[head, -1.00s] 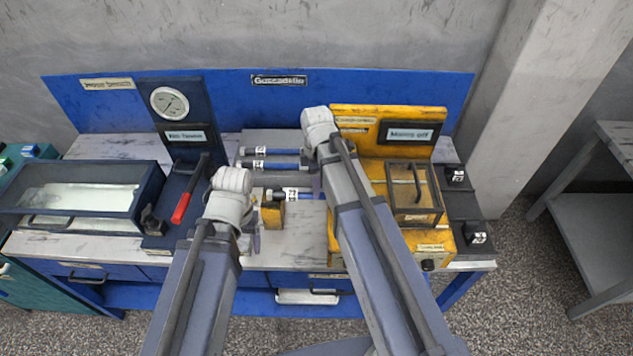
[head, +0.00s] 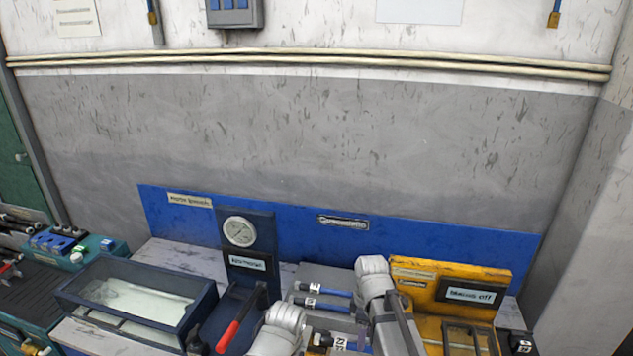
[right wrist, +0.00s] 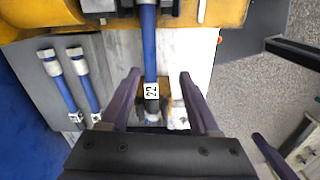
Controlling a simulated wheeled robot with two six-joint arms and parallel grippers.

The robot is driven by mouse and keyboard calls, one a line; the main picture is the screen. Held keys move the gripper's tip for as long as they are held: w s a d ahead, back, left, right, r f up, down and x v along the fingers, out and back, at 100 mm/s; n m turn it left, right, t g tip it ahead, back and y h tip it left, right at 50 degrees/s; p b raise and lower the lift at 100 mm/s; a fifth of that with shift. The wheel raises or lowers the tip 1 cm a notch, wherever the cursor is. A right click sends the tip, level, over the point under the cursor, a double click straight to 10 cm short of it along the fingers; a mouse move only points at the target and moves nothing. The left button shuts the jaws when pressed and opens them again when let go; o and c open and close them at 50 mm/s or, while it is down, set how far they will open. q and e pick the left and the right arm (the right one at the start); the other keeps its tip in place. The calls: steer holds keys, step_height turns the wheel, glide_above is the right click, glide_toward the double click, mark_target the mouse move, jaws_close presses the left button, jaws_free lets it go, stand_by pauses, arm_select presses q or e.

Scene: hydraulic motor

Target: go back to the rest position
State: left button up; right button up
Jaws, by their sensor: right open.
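My right gripper (right wrist: 160,78) is open in the right wrist view, with its two purple fingers apart. A blue hose tagged 22 (right wrist: 150,60) shows between them, and I cannot tell whether it lies between or below the fingers. In the head view, my right wrist hides this gripper's tips, and the tag 22 (head: 340,344) shows just left of that wrist. My left arm ends in a white wrist at the bottom of the head view, its gripper hidden or below the edge. A purple bar at the lower right of the right wrist view may be a left finger.
Two blue hoses (head: 325,289) lie at the bench's back. A yellow unit (head: 420,272) stands right, a gauge panel (head: 248,240) left of centre. A glass-topped tray (head: 78,292) and a red-handled lever (head: 228,337) are at left.

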steer(key=s+a+f+m+h+b, duration=0.1)
steer(key=s+a+f+m+b, duration=0.1)
steer(key=s+a+m, duration=0.7)
steer(key=s, duration=0.4)
steer(key=shift+m, duration=0.4)
steer(key=shift+f, duration=0.1)
